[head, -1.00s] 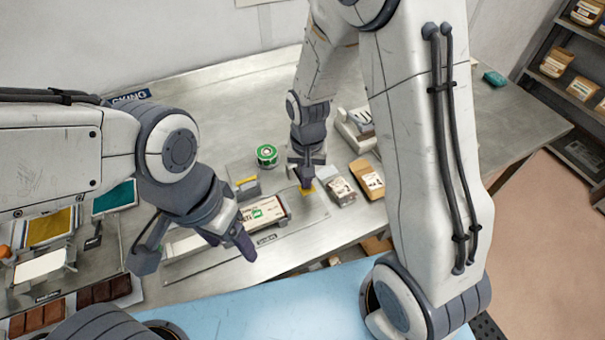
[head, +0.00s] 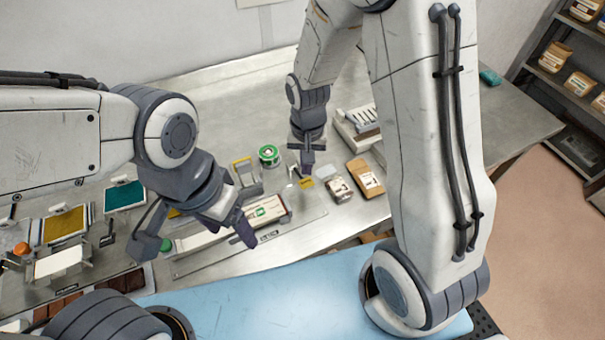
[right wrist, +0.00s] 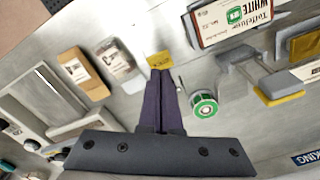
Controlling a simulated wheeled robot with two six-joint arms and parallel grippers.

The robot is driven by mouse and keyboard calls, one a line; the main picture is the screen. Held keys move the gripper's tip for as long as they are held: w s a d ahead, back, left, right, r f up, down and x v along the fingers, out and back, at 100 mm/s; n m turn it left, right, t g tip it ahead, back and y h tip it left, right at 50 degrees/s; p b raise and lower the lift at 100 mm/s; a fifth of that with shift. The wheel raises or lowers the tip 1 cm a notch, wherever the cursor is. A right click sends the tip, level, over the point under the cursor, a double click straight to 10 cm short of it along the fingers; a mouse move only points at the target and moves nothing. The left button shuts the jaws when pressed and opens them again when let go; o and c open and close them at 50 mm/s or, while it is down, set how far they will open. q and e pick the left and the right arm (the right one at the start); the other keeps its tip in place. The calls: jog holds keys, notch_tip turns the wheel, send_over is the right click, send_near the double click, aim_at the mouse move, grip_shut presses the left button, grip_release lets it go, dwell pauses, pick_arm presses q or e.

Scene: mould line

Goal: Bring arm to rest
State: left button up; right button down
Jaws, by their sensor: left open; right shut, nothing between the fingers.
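My left gripper (head: 203,238) is open over the left part of the bench, in front of the long flat holder with a white wrapped bar labelled in green (head: 262,212). Nothing shows between its fingers. My right gripper (head: 307,170) points down over the middle of the bench. In the right wrist view its two fingers (right wrist: 160,75) are shut together and empty. Their tips appear close to a small yellow tag (right wrist: 160,59); I cannot tell if they touch it. The tag also shows in the head view (head: 306,183).
A green-topped tin (head: 269,155) and a grey block with a yellow edge (head: 246,173) stand near the right gripper. The rear bench is mostly clear.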

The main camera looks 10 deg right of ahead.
jog(key=shift+r+p, duration=0.5)
jog(key=shift+r, duration=0.3)
jog(key=shift+s+a, duration=0.15)
jog(key=shift+a, duration=0.1)
jog(key=s+a+r+n+b, duration=0.2)
jog(key=s+n, duration=0.1)
jog(key=s, duration=0.3)
jog(key=s+a+r+n+b, duration=0.2)
jog(key=s+r+n, duration=0.1)
jog(key=s, duration=0.3)
jog(key=s+a+r+n+y+b, duration=0.1)
jog(key=s+a+r+n+b, duration=0.1)
jog(key=s+n, duration=0.3)
jog(key=shift+s+a+r, duration=0.45)
jog(key=shift+s+a, duration=0.15)
jog(key=shift+s, duration=0.2)
